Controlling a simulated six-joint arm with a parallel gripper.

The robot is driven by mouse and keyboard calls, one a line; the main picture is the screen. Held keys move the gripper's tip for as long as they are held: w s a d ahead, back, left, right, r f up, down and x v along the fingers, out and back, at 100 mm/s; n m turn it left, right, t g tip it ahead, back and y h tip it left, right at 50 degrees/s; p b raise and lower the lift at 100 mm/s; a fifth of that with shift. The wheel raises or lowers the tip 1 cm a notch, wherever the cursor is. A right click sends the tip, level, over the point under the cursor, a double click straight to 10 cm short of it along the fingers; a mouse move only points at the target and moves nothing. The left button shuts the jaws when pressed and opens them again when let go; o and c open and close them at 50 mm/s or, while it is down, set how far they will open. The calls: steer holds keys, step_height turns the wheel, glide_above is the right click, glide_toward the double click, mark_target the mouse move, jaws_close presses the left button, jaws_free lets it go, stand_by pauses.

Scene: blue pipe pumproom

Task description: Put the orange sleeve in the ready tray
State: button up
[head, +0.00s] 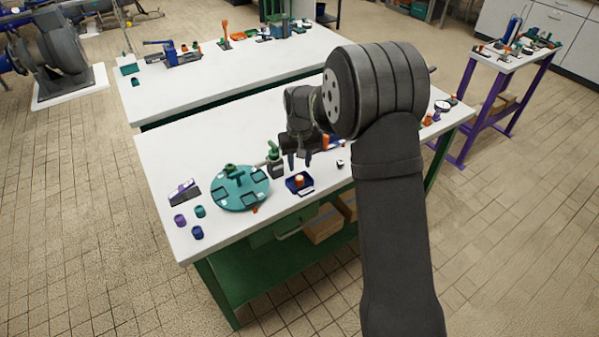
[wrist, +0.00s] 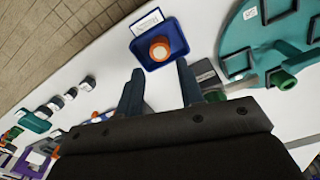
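The orange sleeve (head: 299,179) stands in a small blue tray (head: 291,189) near the front edge of the white table. In the wrist view the sleeve (wrist: 159,48) is a short orange ring with a pale middle. It sits in the lower part of the tray (wrist: 179,38), below a white label too small to read. I cannot tell from the label whether this is the ready tray. My gripper (head: 300,160) is above the table by the tray. In the wrist view the gripper (wrist: 158,78) has its fingers apart with nothing between them, clear of the sleeve.
A round teal plate (head: 240,199) with square recesses and green parts is left of the tray. Purple, teal and blue sleeves (head: 197,232) stand at the front left corner. A grey-and-green part (head: 275,162) stands close behind the tray. Other small parts are to the right.

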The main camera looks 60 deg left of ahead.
step_height(320, 180, up, 6)
steer(key=shift+r, duration=0.15)
stand_by(0.4)
glide_above(299, 178)
steer(key=shift+w+f, duration=0.1)
steer(key=shift+f, duration=4)
steer(key=shift+f, duration=0.1)
